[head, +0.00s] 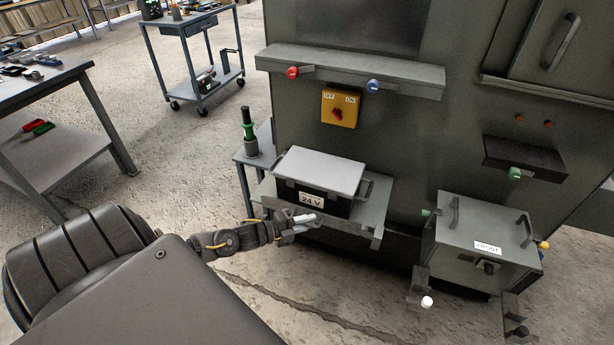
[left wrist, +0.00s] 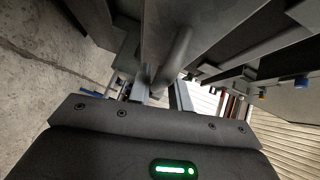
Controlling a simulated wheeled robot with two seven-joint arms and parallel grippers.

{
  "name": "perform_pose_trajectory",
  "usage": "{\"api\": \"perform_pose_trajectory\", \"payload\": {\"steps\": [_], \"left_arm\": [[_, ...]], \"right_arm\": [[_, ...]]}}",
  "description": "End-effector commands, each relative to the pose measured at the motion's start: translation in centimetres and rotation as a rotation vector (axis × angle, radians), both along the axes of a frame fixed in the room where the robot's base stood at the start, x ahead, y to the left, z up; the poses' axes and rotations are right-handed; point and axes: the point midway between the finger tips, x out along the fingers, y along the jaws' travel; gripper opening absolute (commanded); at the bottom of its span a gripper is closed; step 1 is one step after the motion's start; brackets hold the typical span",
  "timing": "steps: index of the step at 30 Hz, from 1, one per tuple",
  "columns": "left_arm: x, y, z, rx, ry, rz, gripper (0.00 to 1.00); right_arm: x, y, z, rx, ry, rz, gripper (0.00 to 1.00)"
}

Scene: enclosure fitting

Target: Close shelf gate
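The shelf (head: 370,222) juts from the grey cabinet and carries a dark box with a light lid and a "24 V" label (head: 312,199). A grey plate or rail along the shelf's front edge looks like the gate; I cannot tell its exact position. My left gripper (head: 303,220) is at the front of the shelf, below the label. In the left wrist view its two fingers (left wrist: 161,94) stand apart, with a dark curved handle (left wrist: 177,58) reaching between them beside a grey panel (left wrist: 158,25). Contact with the handle is unclear. My right gripper is out of view.
A small side table with a green-banded tool (head: 248,132) stands left of the shelf. A lidded "FRONT" enclosure (head: 470,235) is at the right. A yellow switch box (head: 340,107) is on the cabinet above. Open floor lies in front.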

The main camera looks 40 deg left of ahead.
Motion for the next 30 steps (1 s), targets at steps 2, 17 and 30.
{"api": "perform_pose_trajectory", "payload": {"steps": [2,17,30], "left_arm": [[0.0,0.0,0.0,0.000,0.001,0.000,0.20],[-4.9,2.3,0.5,0.002,0.007,-0.002,0.20],[-9.5,4.7,1.5,-0.001,0.001,-0.001,0.20]], "right_arm": [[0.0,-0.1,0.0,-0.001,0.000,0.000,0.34],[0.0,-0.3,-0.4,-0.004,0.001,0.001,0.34],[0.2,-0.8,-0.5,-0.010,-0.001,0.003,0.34]]}}
